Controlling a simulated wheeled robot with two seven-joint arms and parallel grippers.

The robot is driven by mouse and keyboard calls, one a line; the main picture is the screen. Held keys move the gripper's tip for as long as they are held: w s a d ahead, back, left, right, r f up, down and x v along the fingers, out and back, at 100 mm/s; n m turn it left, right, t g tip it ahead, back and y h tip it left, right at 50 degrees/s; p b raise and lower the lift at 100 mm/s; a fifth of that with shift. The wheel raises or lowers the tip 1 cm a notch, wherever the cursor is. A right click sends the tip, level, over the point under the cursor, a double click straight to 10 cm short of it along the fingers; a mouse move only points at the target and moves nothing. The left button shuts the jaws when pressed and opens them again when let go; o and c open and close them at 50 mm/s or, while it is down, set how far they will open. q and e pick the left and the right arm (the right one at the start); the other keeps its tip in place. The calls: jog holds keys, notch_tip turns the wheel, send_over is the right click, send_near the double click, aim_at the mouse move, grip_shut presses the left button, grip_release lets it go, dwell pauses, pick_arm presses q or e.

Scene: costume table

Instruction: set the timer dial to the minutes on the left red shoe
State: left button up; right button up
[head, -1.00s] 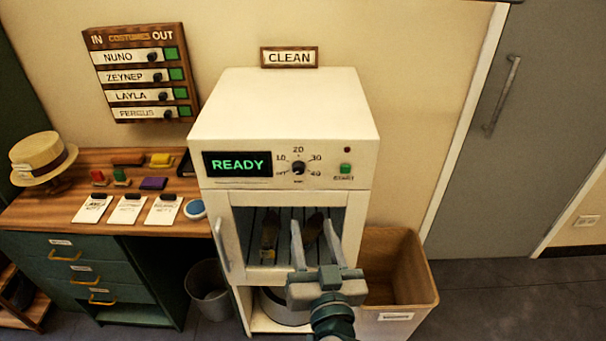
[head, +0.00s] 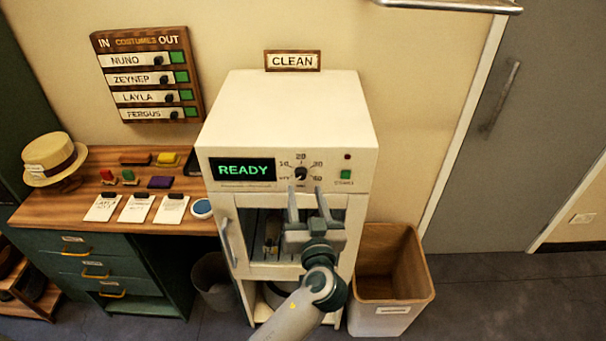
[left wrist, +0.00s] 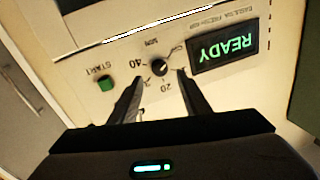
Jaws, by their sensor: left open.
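The timer dial (head: 301,173) is a small black knob on the white cabinet's (head: 288,110) front panel, with minute marks around it; its exact setting is too small to read. It also shows in the left wrist view (left wrist: 159,68), upside down. My left gripper (head: 305,191) is open and empty, its fingertips just below and in front of the dial. In the left wrist view, the fingertips (left wrist: 160,77) lie either side of the dial, apart from it. A dark shoe (head: 271,235) with a small pale tag shows through the cabinet window; its minutes are unreadable. My gripper hides the other shoe.
The lit READY display (head: 243,171) is left of the dial and the green start button (head: 346,174) is right of it. A desk (head: 100,215) with cards and a hat is at left. A pale bar (head: 450,5) crosses the top right.

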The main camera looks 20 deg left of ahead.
aim_at(302, 177)
pick_arm(q)
jog(key=p+x, duration=0.1)
jog(key=x, duration=0.2)
jog(key=shift+w+a+r, duration=0.1)
jog(key=shift+w+a, duration=0.05)
jog(key=shift+w, duration=0.25)
jog(key=shift+w+a+p, duration=0.25)
jog(key=shift+w+p, duration=0.15)
jog(key=shift+w, duration=0.15)
jog(key=c, duration=1)
jog(key=shift+c, duration=0.2)
